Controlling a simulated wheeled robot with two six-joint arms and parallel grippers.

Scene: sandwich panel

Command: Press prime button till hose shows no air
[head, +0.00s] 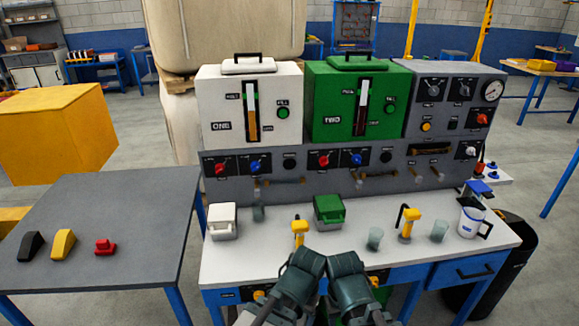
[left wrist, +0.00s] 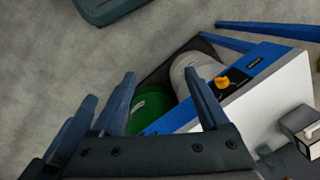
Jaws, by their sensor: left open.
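My left gripper (head: 303,264) is at the bottom middle of the head view, in front of the bench edge. In the left wrist view it (left wrist: 162,78) is open and empty, its blue fingers apart. My right gripper (head: 346,264) is beside it; its fingers cannot be made out. A yellow button (head: 426,127) is on the grey panel at the right. Yellow knobs show on the blue bench front (head: 258,295) (head: 374,281); one also shows in the left wrist view (left wrist: 222,83). Small labels are unreadable, so I cannot tell which is the prime button. No hose is clearly visible.
The white tank (head: 213,108) and green tank (head: 318,128) stand above the control panel (head: 228,192). Cups (head: 375,238), yellow pumps (head: 408,224) and a pitcher (head: 469,222) stand on the bench. A grey side table (head: 130,205) is at left. A green drum (left wrist: 150,107) is under the bench.

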